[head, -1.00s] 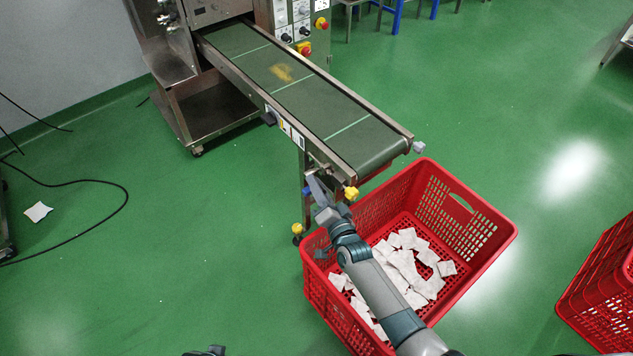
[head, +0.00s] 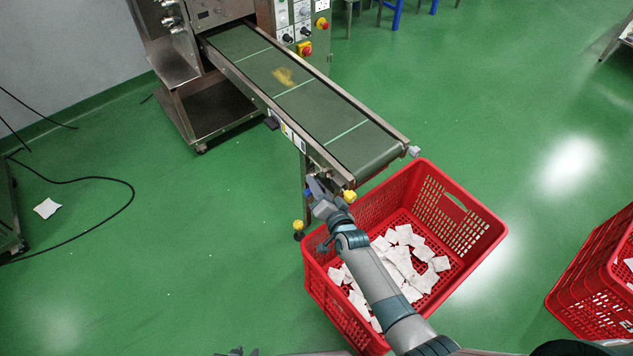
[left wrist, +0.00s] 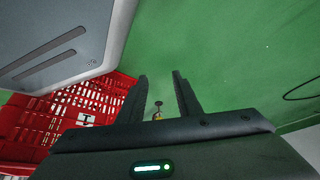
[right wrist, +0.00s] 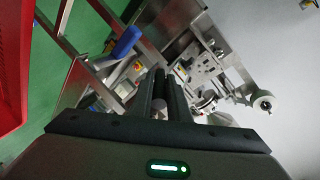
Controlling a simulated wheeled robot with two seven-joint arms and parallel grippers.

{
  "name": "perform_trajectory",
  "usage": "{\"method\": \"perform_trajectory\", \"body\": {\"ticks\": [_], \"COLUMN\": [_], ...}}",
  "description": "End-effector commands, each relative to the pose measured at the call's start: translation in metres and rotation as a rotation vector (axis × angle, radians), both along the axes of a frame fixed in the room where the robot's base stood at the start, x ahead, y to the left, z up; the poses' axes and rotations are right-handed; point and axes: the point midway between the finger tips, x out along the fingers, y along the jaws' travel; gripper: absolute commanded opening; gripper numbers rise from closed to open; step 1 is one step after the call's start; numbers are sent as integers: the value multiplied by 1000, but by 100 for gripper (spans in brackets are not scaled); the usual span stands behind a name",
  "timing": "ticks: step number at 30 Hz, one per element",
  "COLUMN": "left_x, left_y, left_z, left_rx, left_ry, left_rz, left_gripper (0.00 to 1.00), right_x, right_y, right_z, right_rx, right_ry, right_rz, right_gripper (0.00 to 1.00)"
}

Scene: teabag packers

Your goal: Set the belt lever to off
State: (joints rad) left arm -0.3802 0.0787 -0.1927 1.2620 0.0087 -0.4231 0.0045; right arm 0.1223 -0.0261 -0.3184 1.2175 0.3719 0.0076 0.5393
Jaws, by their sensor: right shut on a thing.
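The conveyor (head: 345,135) has a green belt. My right gripper (head: 314,185) is at the near-left side of its lower end. In the right wrist view my right gripper (right wrist: 160,88) has its fingers close together around a small pale grey piece (right wrist: 157,104), which I take to be the belt lever; most of it is hidden by the fingers. A blue handle (right wrist: 125,42) is beside the fingers, apart from them. My left gripper (left wrist: 161,92) is open and empty, above the floor; its tip just shows at the bottom of the head view (head: 237,351).
A red crate (head: 473,196) with white teabags stands under the belt's end, below my right arm. A yellow knob (head: 350,196) is close to my right gripper. Another red crate (head: 590,285) is at the right.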

Motion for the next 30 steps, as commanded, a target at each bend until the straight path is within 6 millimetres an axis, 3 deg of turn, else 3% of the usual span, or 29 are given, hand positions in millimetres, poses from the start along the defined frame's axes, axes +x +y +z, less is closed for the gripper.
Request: {"method": "perform_trajectory", "body": {"ticks": [4,17,18,19,30], "left_x": [9,12,12,12,13], "left_y": [-10,-15,-15,-15,-15], "left_z": [11,13,13,13,13], "left_rx": [-20,-29,-29,-29,-29], "left_ry": [-67,-100,-100,-100,-101], "left_rz": [-9,-12,-12,-12,-13], "left_gripper": [31,31,31,31,31], "right_x": [2,1,1,1,-1], "right_y": [0,0,0,0,0], "right_z": [6,4,4,4,3], "right_rx": [-16,-22,-22,-23,-24], "right_ry": [22,35,35,35,37], "right_rz": [-1,0,0,0,1], "right_gripper": [0,0,25,32,34]}}
